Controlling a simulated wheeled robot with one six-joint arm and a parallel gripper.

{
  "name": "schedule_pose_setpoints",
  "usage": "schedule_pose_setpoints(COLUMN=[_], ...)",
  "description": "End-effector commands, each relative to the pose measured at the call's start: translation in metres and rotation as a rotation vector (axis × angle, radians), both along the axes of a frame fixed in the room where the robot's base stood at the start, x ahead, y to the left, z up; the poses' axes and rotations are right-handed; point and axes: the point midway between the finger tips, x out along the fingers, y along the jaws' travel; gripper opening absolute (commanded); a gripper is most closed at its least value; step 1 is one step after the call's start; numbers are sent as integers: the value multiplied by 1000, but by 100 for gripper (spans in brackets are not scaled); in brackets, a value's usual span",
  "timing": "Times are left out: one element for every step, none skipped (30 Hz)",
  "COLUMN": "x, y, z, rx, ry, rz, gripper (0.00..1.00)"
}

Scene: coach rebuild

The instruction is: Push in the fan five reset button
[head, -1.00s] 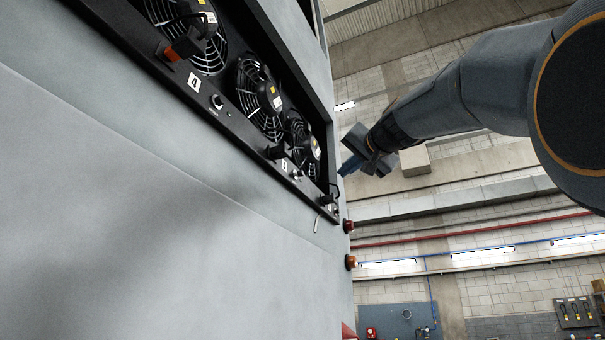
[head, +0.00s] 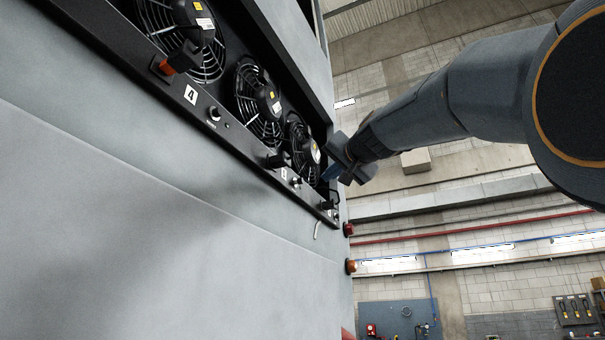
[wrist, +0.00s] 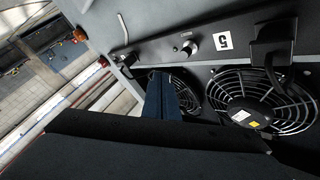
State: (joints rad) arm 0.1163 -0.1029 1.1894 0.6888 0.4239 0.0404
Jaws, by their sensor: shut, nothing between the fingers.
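The fan five reset button (wrist: 190,47) is a small round knob with a pale collar on the dark panel strip, beside the white label 5 (wrist: 226,42) in the wrist view. In the head view the button (head: 296,183) is tiny, just right of its label. My gripper (head: 328,173) is shut and empty, close to the panel's far right end in the head view. In the wrist view its blue fingers (wrist: 159,76) point at the strip, below and left of the button in the picture. They look apart from the button; whether they touch the panel is unclear.
A black plug with a cable (wrist: 272,40) sits beside label 5. Caged fans (wrist: 265,100) line the recess. Fan four's label (head: 190,94) and button (head: 214,113) are farther left. A red lamp (head: 348,229) sticks out at the cabinet edge. Right of the cabinet is open room.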

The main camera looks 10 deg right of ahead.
Motion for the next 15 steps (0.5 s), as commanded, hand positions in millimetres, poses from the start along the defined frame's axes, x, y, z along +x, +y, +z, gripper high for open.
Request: schedule_pose_setpoints(x=[3, 5, 8, 10, 12, 14, 16, 17, 18, 19, 20, 21, 22, 22, 22], y=[7, 10, 14, 17, 19, 22, 24, 25, 27, 29, 30, 31, 32, 32, 33], z=[3, 3, 2, 2, 2, 2, 2, 2, 2, 2, 1, 1, 1, 1, 1], rx=[0, -1, -2, -2, -1, 0, -1, -1, -1, -1, -1, -1, -1, -1, -1], ry=[2, 2, 3, 2, 2, 2, 1, 0, 0, 0, 0, -1, -1, -1, -1], rz=[4, 4, 4, 3, 3, 3, 3, 3, 3, 3, 3, 2, 2, 2, 2], gripper=[0, 0, 0, 0, 0, 0, 0, 0, 0, 0, 0, 0, 0, 0, 0])
